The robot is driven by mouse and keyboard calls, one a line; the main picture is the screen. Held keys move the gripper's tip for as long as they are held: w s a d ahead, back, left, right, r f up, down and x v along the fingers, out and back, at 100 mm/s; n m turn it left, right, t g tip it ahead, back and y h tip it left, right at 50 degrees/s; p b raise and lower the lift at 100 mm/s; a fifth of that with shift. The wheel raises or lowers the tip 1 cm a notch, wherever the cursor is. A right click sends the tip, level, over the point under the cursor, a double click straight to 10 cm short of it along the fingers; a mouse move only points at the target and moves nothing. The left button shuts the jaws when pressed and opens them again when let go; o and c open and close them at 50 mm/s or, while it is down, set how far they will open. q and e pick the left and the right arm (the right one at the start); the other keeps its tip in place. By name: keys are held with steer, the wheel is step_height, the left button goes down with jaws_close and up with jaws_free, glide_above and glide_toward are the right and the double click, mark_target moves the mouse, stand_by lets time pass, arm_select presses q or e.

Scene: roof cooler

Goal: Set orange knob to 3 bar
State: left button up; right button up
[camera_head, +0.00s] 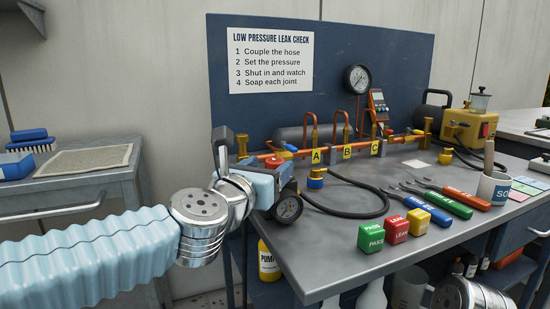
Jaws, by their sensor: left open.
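My left gripper (268,183) reaches in from the left over the left front corner of the bench. It is open, with its light blue body in front of the left end of the pipe rig. An orange-red knob (275,162) shows just behind and above it, partly covered; I cannot tell whether the fingers touch it. A round dark gauge (288,208) sits just below and right of the gripper; its reading is too small to tell. Another gauge (357,79) stands higher on the back panel. My right gripper is not in view; only a metal part of my right arm shows at bottom right.
The copper pipe rig (333,148) with tags A, B and C runs along the back. A black hose (384,205) loops over the bench. The bench's front middle (320,250) is bare.

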mark_target(271, 166)
arm_select(q)
steer(key=shift+p+x, duration=0.35)
steer(key=shift+x, duration=1.55)
